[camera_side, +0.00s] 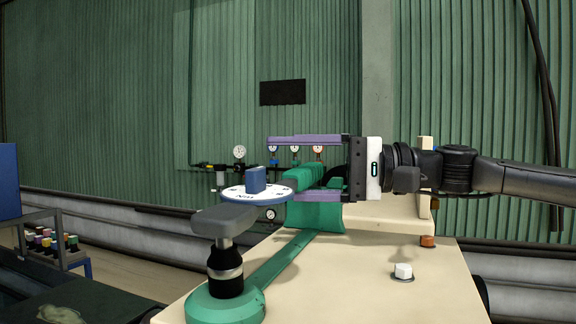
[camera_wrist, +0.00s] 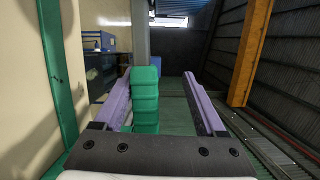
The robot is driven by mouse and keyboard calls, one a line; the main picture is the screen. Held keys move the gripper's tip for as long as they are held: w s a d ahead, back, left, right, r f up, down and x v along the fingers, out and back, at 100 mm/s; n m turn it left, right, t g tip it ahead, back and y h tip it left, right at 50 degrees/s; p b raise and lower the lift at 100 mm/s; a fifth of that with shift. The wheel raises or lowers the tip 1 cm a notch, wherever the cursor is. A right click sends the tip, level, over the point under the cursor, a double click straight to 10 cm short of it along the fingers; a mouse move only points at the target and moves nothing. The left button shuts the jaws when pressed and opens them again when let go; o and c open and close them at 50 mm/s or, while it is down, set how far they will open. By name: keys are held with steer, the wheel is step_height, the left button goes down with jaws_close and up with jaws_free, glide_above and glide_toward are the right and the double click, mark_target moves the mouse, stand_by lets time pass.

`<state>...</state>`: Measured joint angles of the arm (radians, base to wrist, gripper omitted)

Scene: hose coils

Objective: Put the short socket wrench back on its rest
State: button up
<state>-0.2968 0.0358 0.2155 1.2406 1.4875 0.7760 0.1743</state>
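My gripper (camera_side: 275,168) comes in from the right in the side view, its two purple fingers wide apart, one above the other. A green ribbed piece (camera_side: 306,174) lies between the fingers in that view. In the wrist view my gripper (camera_wrist: 158,74) has the green ribbed piece (camera_wrist: 145,98) between its fingers, close to the left one, with a clear gap to the right one. No short socket wrench or rest can be made out for certain. A black and silver upright piece (camera_side: 225,272) with a grey top stands on a green round base (camera_side: 212,306).
A white marked disc (camera_side: 232,193) carrying a blue block (camera_side: 256,179) is left of the fingers. A white knob (camera_side: 403,271) and an orange knob (camera_side: 428,241) are on the cream bench (camera_side: 350,295). Gauges (camera_side: 239,152) hang on the wall behind.

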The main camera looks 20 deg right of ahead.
steer(key=shift+s+f, duration=0.1)
steer(key=shift+f, duration=0.35)
steer(key=shift+f, duration=0.55)
steer(key=shift+f, duration=0.1)
stand_by(0.4)
steer(key=shift+r, duration=0.2)
steer(key=shift+r, duration=1.3)
steer(key=shift+f, duration=0.9)
steer(key=shift+f, duration=0.5)
